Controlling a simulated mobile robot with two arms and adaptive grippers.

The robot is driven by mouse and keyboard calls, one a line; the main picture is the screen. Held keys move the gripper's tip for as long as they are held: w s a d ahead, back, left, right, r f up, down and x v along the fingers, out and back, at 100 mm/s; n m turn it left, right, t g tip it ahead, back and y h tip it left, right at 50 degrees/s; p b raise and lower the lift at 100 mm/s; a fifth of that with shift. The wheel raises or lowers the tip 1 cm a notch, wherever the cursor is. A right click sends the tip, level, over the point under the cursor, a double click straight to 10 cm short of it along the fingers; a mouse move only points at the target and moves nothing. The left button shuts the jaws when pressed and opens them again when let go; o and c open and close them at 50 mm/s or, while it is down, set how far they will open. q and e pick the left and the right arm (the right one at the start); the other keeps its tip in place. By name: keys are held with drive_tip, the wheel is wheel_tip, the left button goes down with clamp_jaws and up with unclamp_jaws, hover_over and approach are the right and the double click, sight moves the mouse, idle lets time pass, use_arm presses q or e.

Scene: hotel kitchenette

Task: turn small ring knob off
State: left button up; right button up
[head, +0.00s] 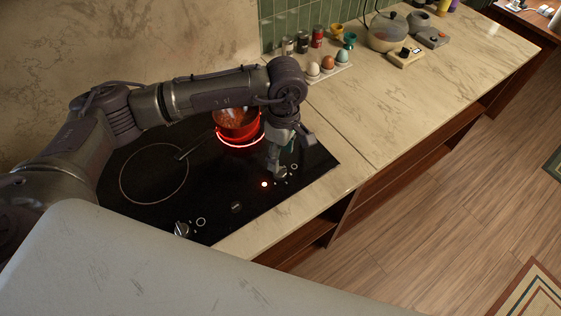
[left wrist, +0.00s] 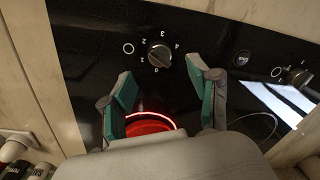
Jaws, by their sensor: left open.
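The black cooktop (head: 140,212) has a glowing red small ring (head: 243,144) under a red pan (head: 236,121). My left gripper (head: 287,157) is open above the knob. In the left wrist view its green-padded fingers (left wrist: 159,75) are spread, with the knob just beyond the tips, between them. My right gripper is not in view.
A second knob (head: 182,229) is at the cooktop's front left, with a dark button (head: 236,207) between the knobs. The larger ring (head: 153,174) is unlit. An egg tray (head: 326,72), jars (head: 302,43) and a kettle (head: 386,32) stand farther along the counter.

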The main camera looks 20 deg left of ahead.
sight(280, 172)
use_arm(q)
wheel_tip(280, 172, down, 4)
drive_tip(key=shift+s+f+p, duration=0.15)
drive_tip(key=shift+f+p, duration=0.05)
drive_tip(key=shift+p, duration=0.4)
drive_tip(key=shift+f, duration=0.7)
drive_tip(key=c, duration=1.2)
drive_tip(key=shift+o, duration=0.2)
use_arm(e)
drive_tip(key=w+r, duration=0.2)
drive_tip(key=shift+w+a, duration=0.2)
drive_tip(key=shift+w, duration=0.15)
